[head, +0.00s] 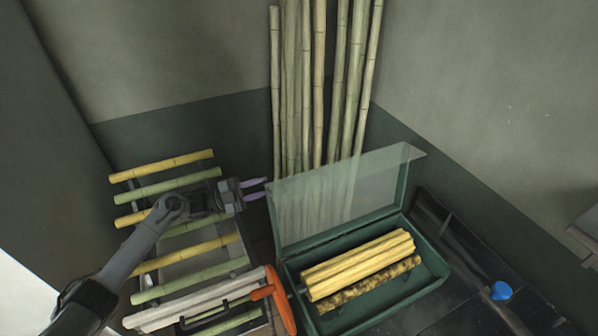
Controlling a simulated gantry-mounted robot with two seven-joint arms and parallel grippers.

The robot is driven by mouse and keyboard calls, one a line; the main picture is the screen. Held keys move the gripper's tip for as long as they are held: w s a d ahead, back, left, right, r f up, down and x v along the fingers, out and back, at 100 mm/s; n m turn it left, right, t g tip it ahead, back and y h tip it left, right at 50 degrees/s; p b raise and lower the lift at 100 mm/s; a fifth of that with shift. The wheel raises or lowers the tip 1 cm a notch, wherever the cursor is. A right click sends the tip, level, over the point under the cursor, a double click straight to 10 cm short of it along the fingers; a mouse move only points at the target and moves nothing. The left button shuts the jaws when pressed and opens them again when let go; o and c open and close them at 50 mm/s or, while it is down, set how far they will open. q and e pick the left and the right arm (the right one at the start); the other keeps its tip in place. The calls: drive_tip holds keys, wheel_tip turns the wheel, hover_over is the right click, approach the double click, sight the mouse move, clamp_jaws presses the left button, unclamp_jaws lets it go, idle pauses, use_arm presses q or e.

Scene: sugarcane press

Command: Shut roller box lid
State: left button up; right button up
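The roller box (434,264) is a dark green open-topped box right of centre. Inside it lie a yellow ribbed roller (358,266) and a darker, mottled yellow roller (366,286). Its see-through greenish lid (335,200) stands raised along the back edge, tilted up, with the canes showing through it. My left gripper (267,188) is at the lid's upper left corner, pointing right. Its two fingers are apart with nothing seen between them. I cannot tell whether they touch the lid edge. My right gripper is not in view.
An orange crank handle (281,302) sits at the box's left side. A rack of yellow and green canes (168,187) lies under my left arm. Tall canes (318,80) lean on the back wall. A dark tray with a blue object (501,291) is at the right.

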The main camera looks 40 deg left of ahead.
sight(293, 179)
use_arm(q)
drive_tip(key=p+x, duration=0.1)
drive_tip(key=x, duration=0.8)
drive_tip(key=shift+w+d, duration=0.15)
drive_tip(key=shift+d, duration=0.3)
clamp_jaws()
